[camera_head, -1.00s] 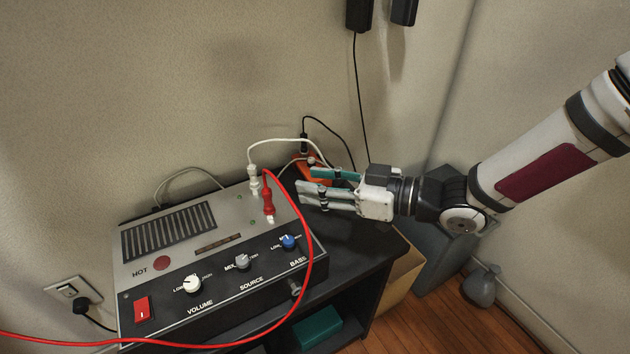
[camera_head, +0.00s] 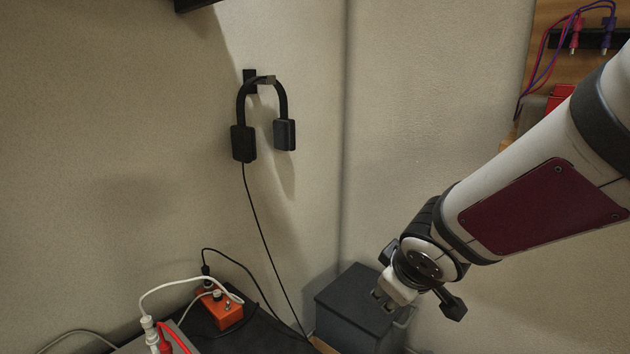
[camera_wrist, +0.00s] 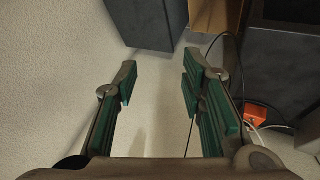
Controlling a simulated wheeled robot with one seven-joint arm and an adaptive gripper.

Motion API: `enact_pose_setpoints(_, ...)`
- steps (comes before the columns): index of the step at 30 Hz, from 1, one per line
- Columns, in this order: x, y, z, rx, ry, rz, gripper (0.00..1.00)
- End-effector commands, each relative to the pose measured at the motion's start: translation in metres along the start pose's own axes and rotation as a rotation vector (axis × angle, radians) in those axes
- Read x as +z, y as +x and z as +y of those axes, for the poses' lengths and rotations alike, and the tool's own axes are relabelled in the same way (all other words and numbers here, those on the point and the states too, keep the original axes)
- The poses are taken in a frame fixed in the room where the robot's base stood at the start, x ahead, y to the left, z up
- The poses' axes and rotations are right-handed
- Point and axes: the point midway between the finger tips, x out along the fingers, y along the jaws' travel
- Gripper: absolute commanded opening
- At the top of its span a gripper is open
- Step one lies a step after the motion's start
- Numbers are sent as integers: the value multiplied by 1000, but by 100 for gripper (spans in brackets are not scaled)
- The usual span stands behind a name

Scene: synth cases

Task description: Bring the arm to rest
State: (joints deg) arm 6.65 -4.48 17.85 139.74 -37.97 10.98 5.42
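My arm comes in from the right in the head view, bent at a dark joint, with my gripper (camera_head: 384,297) beyond it. The gripper hangs in front of the corner walls, over or near a dark grey box (camera_head: 362,305); the exact gap is unclear. Its fingers are mostly hidden in that view. In the wrist view my gripper (camera_wrist: 158,82) shows two green-padded fingers spread well apart, with nothing between them but the pale wall behind and a thin black cable.
Headphones (camera_head: 265,115) hang on the left wall, their cable running down. An orange box (camera_head: 219,310) with plugs sits at lower left, near white and red plugs (camera_head: 150,332) on the amplifier. A wooden board (camera_head: 566,60) with hanging leads stands at upper right. The middle wall area is clear.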

Motion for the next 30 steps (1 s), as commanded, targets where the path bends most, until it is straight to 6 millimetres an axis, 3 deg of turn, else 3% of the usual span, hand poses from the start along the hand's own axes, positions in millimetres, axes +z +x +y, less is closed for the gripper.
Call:
enact_pose_setpoints(3, 46, -46, 19, 78, 141, -141, 37)
enact_pose_setpoints(6, 86, -84, 18, 96, 274, -256, 37)
enact_pose_setpoints(10, 132, -130, -3, 61, 437, -381, 37)
enact_pose_setpoints(15, 169, -174, -42, -40, 587, -484, 37)
enact_pose_setpoints(24, 202, -231, -108, -255, 723, -581, 37)
enact_pose_setpoints(30, 184, -252, -88, -236, 721, -556, 37)
